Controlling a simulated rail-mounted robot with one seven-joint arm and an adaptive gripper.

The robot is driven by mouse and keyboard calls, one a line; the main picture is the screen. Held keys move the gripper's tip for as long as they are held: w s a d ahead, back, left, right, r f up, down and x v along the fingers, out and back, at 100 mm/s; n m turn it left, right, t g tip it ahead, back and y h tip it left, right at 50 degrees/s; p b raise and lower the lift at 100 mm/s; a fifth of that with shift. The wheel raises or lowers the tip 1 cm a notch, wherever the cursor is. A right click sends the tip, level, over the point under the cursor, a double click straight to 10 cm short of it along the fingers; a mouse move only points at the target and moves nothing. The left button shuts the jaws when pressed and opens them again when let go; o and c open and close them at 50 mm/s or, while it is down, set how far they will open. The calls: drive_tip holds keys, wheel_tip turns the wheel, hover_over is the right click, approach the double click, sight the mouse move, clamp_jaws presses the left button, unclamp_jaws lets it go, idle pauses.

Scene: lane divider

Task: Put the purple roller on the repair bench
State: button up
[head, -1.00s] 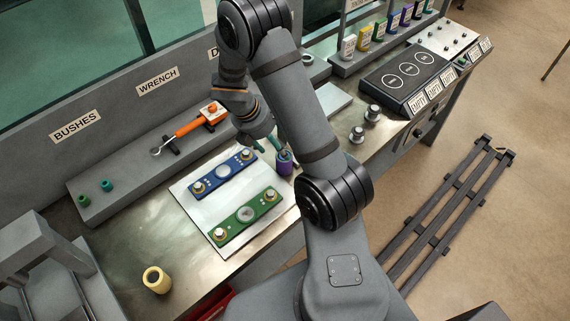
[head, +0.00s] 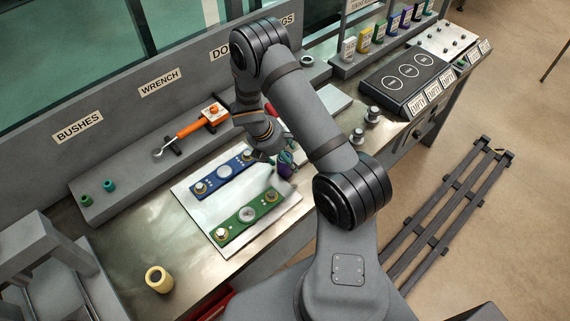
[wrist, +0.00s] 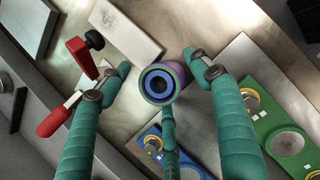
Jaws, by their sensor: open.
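The purple roller (head: 286,168) stands on the bench by the right corner of a white mat, partly hidden by my gripper in the head view. In the wrist view the roller (wrist: 177,72) is seen end-on, with a blue ring around a dark hole. My gripper (wrist: 162,78) has teal fingers spread apart around the roller. In the head view my gripper (head: 273,160) is low beside it; whether any finger touches it cannot be told. The metal-topped bench (head: 135,238) carries all this; no label reading repair bench is legible.
The white mat (head: 227,209) holds a blue plate (head: 223,179) and a green plate (head: 248,215). A red tool (wrist: 80,62) and a pale slab (wrist: 124,32) lie near my fingers. A yellow bush (head: 159,279) stands front left. Metal knobs (head: 372,114) stand to the right.

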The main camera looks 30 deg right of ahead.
drive_tip(key=shift+c, duration=0.8)
drive_tip(key=c, duration=1.1)
drive_tip(key=shift+r, duration=0.1)
drive_tip(key=shift+c, duration=0.3)
